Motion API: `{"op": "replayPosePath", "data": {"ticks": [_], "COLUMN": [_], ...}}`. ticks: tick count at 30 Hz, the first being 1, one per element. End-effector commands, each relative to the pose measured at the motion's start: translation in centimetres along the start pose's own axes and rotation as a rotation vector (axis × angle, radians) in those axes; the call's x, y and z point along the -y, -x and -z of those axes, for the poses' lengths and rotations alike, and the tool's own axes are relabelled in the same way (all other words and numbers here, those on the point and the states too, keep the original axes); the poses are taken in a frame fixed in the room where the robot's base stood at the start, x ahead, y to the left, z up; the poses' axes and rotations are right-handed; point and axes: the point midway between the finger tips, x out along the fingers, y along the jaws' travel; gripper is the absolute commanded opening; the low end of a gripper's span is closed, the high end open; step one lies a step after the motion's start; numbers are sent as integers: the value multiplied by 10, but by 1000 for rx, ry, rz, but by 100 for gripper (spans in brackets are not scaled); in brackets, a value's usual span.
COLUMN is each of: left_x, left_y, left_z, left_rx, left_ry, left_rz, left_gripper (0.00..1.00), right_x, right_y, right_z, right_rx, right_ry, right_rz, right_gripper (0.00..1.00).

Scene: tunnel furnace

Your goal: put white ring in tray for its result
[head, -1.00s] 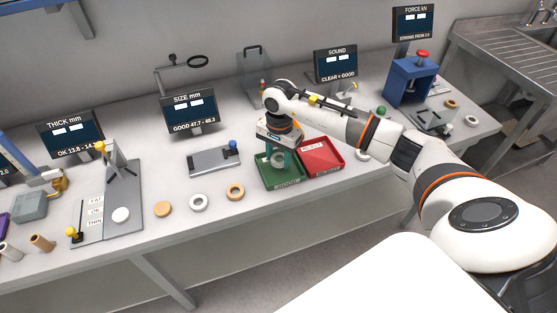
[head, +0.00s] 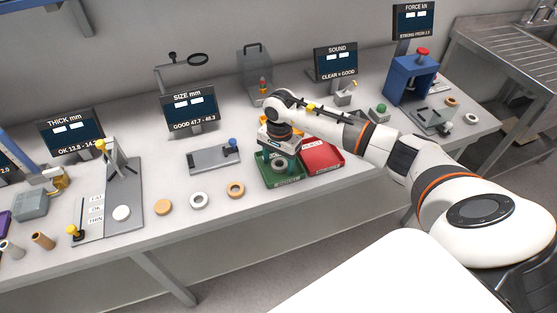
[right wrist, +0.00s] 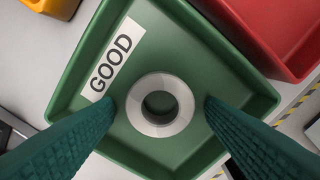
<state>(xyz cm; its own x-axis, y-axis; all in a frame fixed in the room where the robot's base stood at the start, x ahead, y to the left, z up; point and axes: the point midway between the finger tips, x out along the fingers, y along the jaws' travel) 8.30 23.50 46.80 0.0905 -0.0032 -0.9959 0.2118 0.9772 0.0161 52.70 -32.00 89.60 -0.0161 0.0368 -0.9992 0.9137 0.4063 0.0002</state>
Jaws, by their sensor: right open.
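A white ring (head: 279,166) lies flat in the green tray (head: 284,185). In the right wrist view the ring (right wrist: 160,105) sits on the floor of the tray (right wrist: 225,70), beside the GOOD label (right wrist: 117,58). My right gripper (right wrist: 158,104) is open and points down over the tray. Its two green fingers stand on either side of the ring, with a gap to each side. In the head view the gripper (head: 280,157) partly hides the tray's inside. My left gripper is not in view.
The red REJECT tray (head: 330,163) stands directly right of the green one. Tan rings (head: 236,190) and another white ring (head: 199,201) lie on the table to the left. Gauges and screens stand behind. The table's front edge is close.

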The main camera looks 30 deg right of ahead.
Motion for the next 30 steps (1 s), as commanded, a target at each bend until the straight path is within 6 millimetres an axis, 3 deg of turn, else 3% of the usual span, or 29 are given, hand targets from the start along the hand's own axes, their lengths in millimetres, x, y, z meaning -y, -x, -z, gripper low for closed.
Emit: {"op": "replayPosePath", "data": {"ticks": [3,5,19,24,30], "left_x": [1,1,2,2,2], "left_y": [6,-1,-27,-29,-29], "left_z": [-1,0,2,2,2], "left_rx": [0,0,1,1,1], "left_ry": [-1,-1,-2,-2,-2], "left_rz": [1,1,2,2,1], "left_gripper": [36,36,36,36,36], "right_x": [0,-1,-1,0,0], "right_y": [6,12,105,120,123], "right_z": [0,-1,0,0,0], "right_rx": [0,1,2,0,0], "right_ry": [0,1,0,1,0], "right_rz": [0,-3,-3,-1,1], "right_gripper": [64,64,64,64,64]}}
